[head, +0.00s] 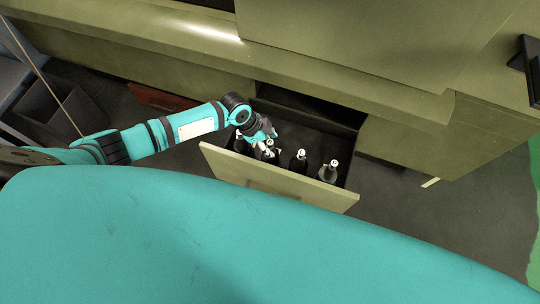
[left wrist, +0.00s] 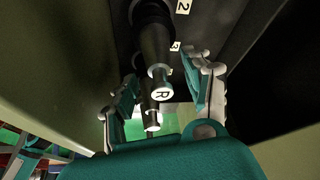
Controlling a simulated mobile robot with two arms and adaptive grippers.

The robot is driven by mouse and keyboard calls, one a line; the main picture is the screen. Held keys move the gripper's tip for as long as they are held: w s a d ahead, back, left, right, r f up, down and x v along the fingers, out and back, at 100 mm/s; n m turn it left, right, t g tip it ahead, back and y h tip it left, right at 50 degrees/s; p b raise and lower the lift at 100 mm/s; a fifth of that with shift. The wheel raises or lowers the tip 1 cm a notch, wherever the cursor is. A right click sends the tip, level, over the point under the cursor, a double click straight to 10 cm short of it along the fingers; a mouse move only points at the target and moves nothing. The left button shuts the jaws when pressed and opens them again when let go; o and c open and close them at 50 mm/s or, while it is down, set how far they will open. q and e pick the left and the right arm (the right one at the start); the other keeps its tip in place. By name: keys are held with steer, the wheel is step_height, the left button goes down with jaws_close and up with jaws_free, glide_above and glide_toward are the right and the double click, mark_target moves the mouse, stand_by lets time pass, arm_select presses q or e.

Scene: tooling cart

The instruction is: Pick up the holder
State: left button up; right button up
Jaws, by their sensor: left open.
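Several dark tool holders with pale tips stand in an open drawer, among them a middle holder (head: 299,162) and a right holder (head: 328,172). My left gripper (head: 266,137) is over the left part of the drawer, and it partly covers the holders there. In the left wrist view my open left gripper (left wrist: 163,80) has one finger on each side of a dark holder (left wrist: 155,48). A pale round end marked R (left wrist: 161,94) shows between the fingers. I cannot tell whether either finger touches it. My right gripper is out of view.
The drawer front (head: 278,179) rises on the near side of the holders. The green cabinet (head: 350,55) overhangs behind the drawer. Small number labels (left wrist: 183,7) lie beside the holders. Grey floor (head: 440,215) is clear at the right.

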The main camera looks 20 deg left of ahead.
arm_select(q)
steer(key=shift+w+d+f, duration=0.1)
steer(key=shift+d+f, duration=0.15)
steer(key=shift+f, duration=0.45)
jaws_close()
steer(key=shift+r, duration=0.1)
